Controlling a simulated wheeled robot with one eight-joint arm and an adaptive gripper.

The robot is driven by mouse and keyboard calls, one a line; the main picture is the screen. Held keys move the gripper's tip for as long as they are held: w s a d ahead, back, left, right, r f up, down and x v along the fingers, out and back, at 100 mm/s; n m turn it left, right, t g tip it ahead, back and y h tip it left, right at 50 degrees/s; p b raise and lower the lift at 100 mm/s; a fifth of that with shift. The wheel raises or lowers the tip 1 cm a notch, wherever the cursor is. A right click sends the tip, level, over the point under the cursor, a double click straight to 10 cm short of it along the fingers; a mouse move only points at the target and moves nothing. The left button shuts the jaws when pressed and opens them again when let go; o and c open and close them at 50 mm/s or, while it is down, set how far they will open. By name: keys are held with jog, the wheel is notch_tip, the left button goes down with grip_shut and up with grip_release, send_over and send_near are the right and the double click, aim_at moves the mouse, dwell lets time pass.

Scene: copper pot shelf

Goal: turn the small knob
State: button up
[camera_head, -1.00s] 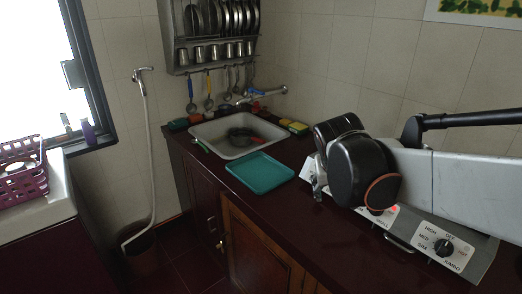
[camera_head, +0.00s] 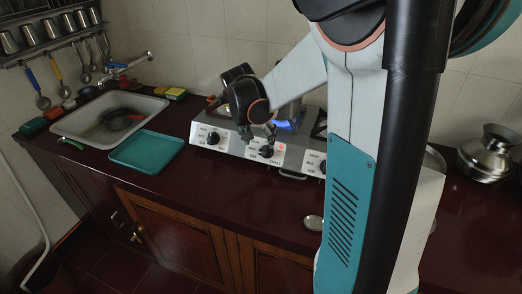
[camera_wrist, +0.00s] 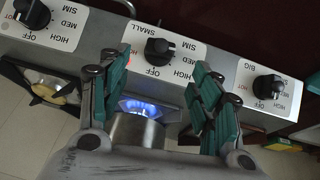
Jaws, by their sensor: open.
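The small knob (camera_wrist: 158,50) is a black dial on a white plate marked SMALL, the middle of the stove's three knobs in the wrist view. It also shows on the stove front in the head view (camera_head: 267,151). My gripper (camera_wrist: 152,66) is open, with its teal-padded fingers apart on either side of the knob and nothing between them. In the head view my gripper (camera_head: 258,133) hangs just over the knob. I cannot tell whether either finger touches it.
The BIG knob (camera_wrist: 268,87) and another knob (camera_wrist: 33,13) flank it. A blue flame (camera_wrist: 138,107) burns behind it on the stove. A teal tray (camera_head: 146,150) and sink (camera_head: 70,128) are left; a metal pot (camera_head: 487,151) is right. The counter's front is mostly clear.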

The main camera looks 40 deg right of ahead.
aim_at(264, 150)
jog(key=b+x, duration=0.2)
jog(key=x, duration=0.6)
jog(key=shift+f+b, duration=0.2)
jog(key=shift+b, duration=0.1)
jog(key=c, duration=1.1)
